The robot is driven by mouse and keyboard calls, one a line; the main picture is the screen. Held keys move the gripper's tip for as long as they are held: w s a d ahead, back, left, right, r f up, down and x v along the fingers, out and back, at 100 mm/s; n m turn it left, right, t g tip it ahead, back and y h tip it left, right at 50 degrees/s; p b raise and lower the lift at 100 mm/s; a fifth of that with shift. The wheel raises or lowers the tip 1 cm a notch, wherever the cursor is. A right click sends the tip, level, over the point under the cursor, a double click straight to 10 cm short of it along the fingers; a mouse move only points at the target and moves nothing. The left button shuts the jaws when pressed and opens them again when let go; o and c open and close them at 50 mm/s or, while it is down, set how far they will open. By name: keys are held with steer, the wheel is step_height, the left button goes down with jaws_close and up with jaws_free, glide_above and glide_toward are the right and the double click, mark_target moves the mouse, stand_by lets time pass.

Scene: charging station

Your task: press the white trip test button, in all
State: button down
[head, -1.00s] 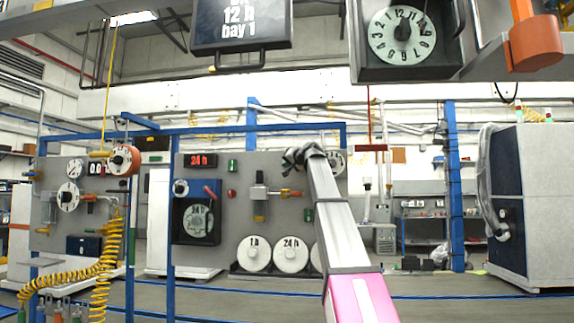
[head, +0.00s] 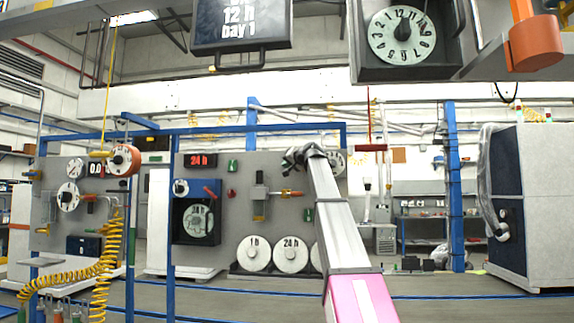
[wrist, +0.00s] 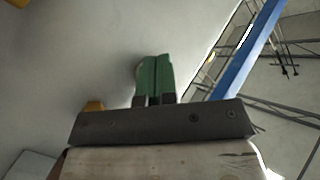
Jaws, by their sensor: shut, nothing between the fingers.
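In the wrist view my gripper (wrist: 155,58) has its two green fingers side by side and shut, with nothing between them. Its fingertips are close to a pale grey panel (wrist: 75,50). A pale rounded edge (wrist: 138,71) shows just left of the fingertips; it may be the white trip test button, but the fingers hide most of it. I cannot tell if they touch it. In the head view my arm reaches up to the grey panel (head: 268,220), and its dark wrist covers part of the upper right; the fingertips cannot be made out there.
A blue post (wrist: 246,48) stands right of the fingers. A large grey cabinet (head: 545,190) stands at right.

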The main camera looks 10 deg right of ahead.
steer(key=shift+w+d, duration=0.1)
steer(key=shift+w, duration=0.3)
stand_by(0.8)
steer(key=shift+s+a, duration=0.25)
steer(key=shift+s, duration=0.55)
steer(key=s, duration=0.1)
steer(key=s+a, duration=0.1)
steer(key=s, duration=0.2)
steer(key=shift+s+a, duration=0.25)
steer(key=shift+s, duration=0.15)
stand_by(0.9)
